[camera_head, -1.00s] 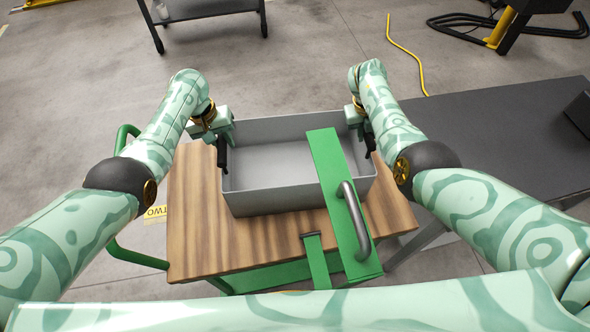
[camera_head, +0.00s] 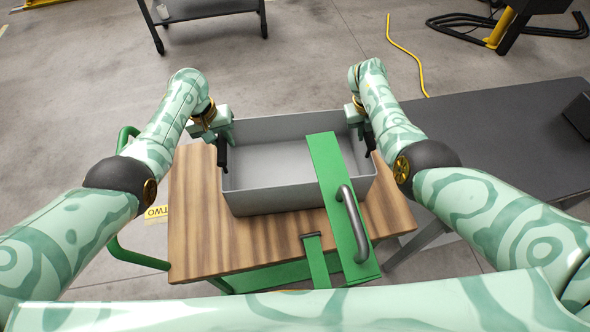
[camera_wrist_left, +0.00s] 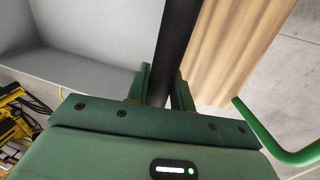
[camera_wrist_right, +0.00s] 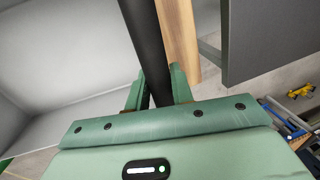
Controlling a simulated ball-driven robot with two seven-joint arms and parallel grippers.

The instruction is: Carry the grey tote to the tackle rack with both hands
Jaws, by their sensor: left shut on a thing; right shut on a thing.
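The grey tote (camera_head: 268,196), an open rectangular box, is over the wooden top of a green cart (camera_head: 215,235); I cannot tell whether it is lifted slightly. Its visible inside looks empty. My left gripper (camera_head: 223,146) is shut on the dark bar handle (camera_wrist_left: 178,45) at the tote's left end. My right gripper (camera_head: 365,138) is shut on the matching handle (camera_wrist_right: 146,45) at the right end. A green bar with a grey grab handle (camera_head: 353,222) hides part of the tote's right side. I cannot identify the tackle rack in these views.
A dark grey table (camera_head: 490,135) stands close at the right. A green tubular rail (camera_head: 125,245) is at the cart's left. A dark cart (camera_head: 205,10) stands at the back. A yellow cable (camera_head: 408,52) lies on the floor. Open floor lies beyond the tote.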

